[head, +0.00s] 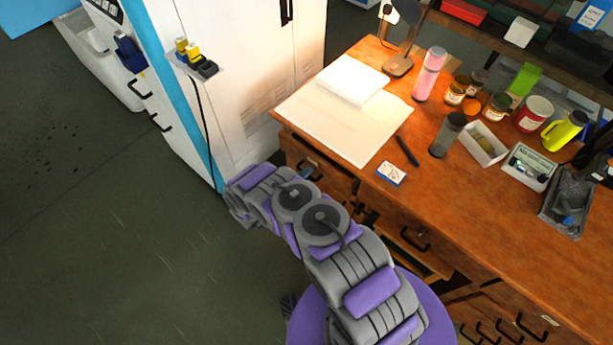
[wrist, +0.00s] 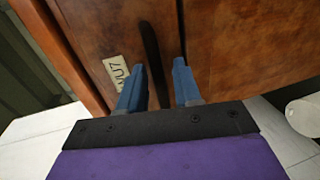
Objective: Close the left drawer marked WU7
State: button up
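In the wrist view, the brown wooden drawer front (wrist: 95,30) carries a pale label (wrist: 117,73) that appears upside down and reads WU7. A dark upright bar handle (wrist: 150,45) stands beside the label. My gripper (wrist: 159,68) is open, with one blue finger on each side of the handle as seen here. I cannot tell whether the fingers touch it. In the head view, my arm reaches to the desk's left end, and its gripper is hidden. A drawer handle (head: 313,170) shows there under the desk's left edge. How far the drawer stands out is unclear.
The wooden desk (head: 465,205) holds papers (head: 335,115), a pink bottle (head: 430,74), jars and small boxes. More handled drawers (head: 415,239) lie to the right, partly behind my arm. A white cabinet (head: 250,70) stands left of the desk. Green-grey floor (head: 110,230) is open at left.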

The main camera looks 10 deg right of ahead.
jog(key=shift+w+d+f, duration=0.1)
jog(key=shift+w+d, duration=0.15)
jog(key=shift+d, duration=0.15)
grip_shut()
dwell(0.4)
